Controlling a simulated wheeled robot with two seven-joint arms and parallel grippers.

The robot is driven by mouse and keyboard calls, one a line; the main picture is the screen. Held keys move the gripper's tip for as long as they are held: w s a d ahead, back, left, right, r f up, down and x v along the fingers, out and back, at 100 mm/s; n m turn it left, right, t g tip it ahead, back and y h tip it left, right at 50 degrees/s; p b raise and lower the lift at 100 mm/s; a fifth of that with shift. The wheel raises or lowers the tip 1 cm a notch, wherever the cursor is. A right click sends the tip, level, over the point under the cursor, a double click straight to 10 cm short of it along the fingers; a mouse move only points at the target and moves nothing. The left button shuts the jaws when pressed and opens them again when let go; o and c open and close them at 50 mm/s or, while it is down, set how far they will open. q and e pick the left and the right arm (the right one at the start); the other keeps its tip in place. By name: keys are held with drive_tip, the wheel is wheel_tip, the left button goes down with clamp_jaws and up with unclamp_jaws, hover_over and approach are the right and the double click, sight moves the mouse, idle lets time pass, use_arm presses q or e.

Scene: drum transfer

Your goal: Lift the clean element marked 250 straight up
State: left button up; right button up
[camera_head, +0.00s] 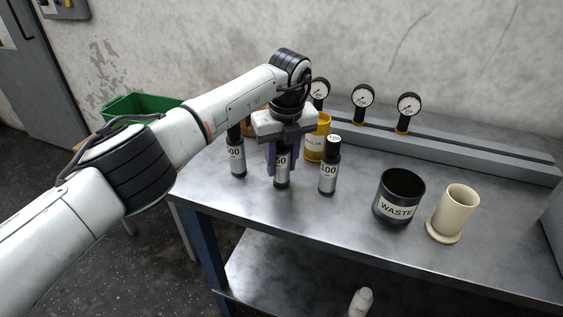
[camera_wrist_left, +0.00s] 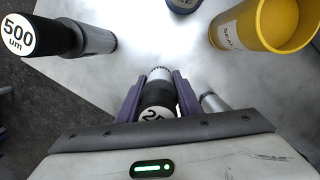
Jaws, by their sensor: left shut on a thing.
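The element marked 250 (camera_head: 282,171) is a dark cylinder with a silver band, partly covered by my gripper; only "50" of its label reads in the head view. My left gripper (camera_head: 281,160) comes down from above with its purple fingers shut on either side of it. In the left wrist view the element (camera_wrist_left: 158,100) sits upright between the two fingers (camera_wrist_left: 155,98). Its base looks level with the neighbouring elements' bases; I cannot tell if it touches the table. My right gripper is not in view.
The 500 element (camera_head: 237,158) stands to the left and the 100 element (camera_head: 328,178) to the right, both close. A yellow cup (camera_head: 316,147) is behind. A black WASTE cup (camera_head: 397,211) and beige cup (camera_head: 456,210) stand right. Gauges (camera_head: 363,96) line the back.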

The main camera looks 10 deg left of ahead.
sight(281, 146)
use_arm(q)
wheel_tip(281, 146, up, 9)
drive_tip(key=shift+f+b, duration=1.3)
drive_tip(key=shift+f, duration=1)
